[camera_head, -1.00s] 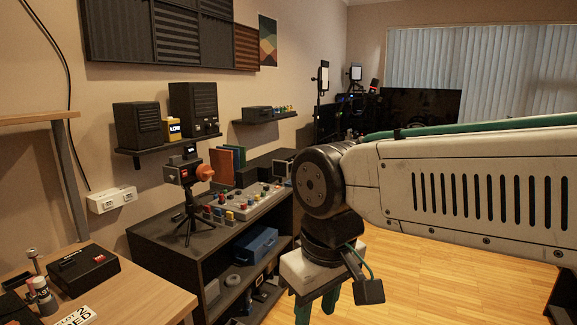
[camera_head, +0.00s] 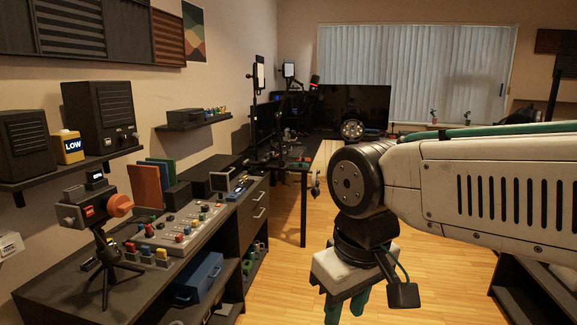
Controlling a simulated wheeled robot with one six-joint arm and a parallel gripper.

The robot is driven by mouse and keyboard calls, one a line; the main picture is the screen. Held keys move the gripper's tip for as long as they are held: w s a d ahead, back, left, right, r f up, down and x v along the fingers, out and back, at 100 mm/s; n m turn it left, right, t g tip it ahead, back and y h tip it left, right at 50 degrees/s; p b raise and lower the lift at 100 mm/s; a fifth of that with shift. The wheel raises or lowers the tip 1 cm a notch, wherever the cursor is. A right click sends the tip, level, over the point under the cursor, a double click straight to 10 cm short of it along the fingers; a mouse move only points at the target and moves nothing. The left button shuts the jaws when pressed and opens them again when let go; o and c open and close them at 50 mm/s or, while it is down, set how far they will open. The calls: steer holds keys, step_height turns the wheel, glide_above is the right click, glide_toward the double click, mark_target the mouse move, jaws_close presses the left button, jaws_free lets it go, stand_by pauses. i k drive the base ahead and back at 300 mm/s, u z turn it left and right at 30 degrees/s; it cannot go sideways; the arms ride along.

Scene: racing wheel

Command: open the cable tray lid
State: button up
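I cannot make out a cable tray or its lid in this view. My gripper (camera_head: 348,306) hangs at the bottom centre, below my white arm that reaches in from the right. Its two green fingers point down and stand apart with nothing seen between them. It is over open wooden floor, clear of the furniture. The lowest part of the fingers is close to the picture's bottom edge.
A dark cabinet (camera_head: 60,290) with a mixing console (camera_head: 190,228) and a camera on a tripod (camera_head: 100,215) stands at the left. A desk with a dark monitor (camera_head: 350,108) is at the back. Wooden floor (camera_head: 275,285) lies clear between. A dark shelf unit is at the lower right.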

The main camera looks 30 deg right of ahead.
mark_target(230, 164)
steer(key=z, duration=0.7)
steer(key=i, duration=1.15)
steer(key=z, duration=0.4)
steer(key=i, duration=1.5)
steer(key=u, duration=0.95)
steer(key=i, duration=0.9)
steer(key=u, duration=0.6)
